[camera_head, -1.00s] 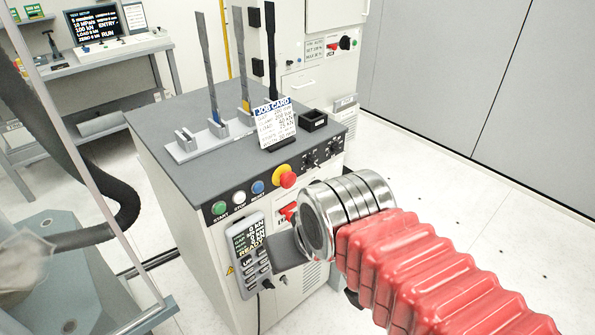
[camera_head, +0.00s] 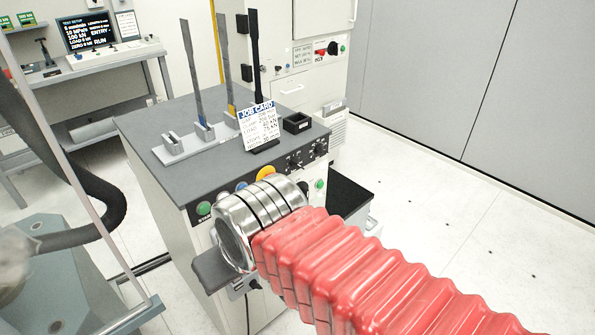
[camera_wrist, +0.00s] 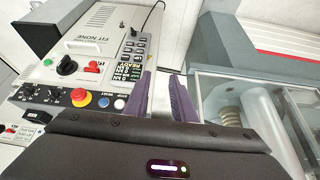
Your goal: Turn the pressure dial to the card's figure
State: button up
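The job card (camera_head: 258,128) stands upright on the console top (camera_head: 150,130); its figures are too small to read surely. Two black dials (camera_head: 293,161) sit on the console's front panel, right of the yellow stop-button collar; they also show at the left of the wrist view (camera_wrist: 28,91). A larger black knob (camera_wrist: 67,66) is on the console's front below them. I cannot tell which is the pressure dial. My gripper (camera_wrist: 162,78) is open and empty, its two purple fingers apart, beside the hand pendant (camera_wrist: 128,72). In the head view my wrist hides the fingers.
Green (camera_head: 203,208) and blue buttons and a red emergency stop (camera_wrist: 80,97) line the panel. Specimens stand in a rack (camera_head: 180,150) on top, beside a small black box (camera_head: 297,123). A clear-walled machine (camera_wrist: 240,105) is at the wrist view's right. Floor at right is clear.

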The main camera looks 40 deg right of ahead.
jog(key=w+f+m+g+y, duration=0.35)
jog(key=f+m+y, duration=0.25)
jog(key=m, duration=0.2)
jog(key=w+d+m+t+y, duration=0.4)
jog(key=w+d+m+t, duration=0.25)
jog(key=w+d, duration=0.3)
jog(key=d+f+m+t+h, duration=0.1)
jog(key=d+m+t+h, duration=0.2)
jog(key=d, duration=0.6)
jog(key=s+d+f+m+t+h, duration=0.1)
jog(key=d+m, duration=0.4)
jog(key=d, duration=0.5)
jog(key=s+d+f+m+t+h, duration=0.1)
jog(key=d+f+m+t+h, duration=0.2)
jog(key=d, duration=0.7)
jog(key=shift+s+m+t+h, duration=0.2)
jog(key=shift+m+t+h, duration=0.85)
jog(key=shift+t+h, duration=0.15)
jog(key=shift+w, duration=0.15)
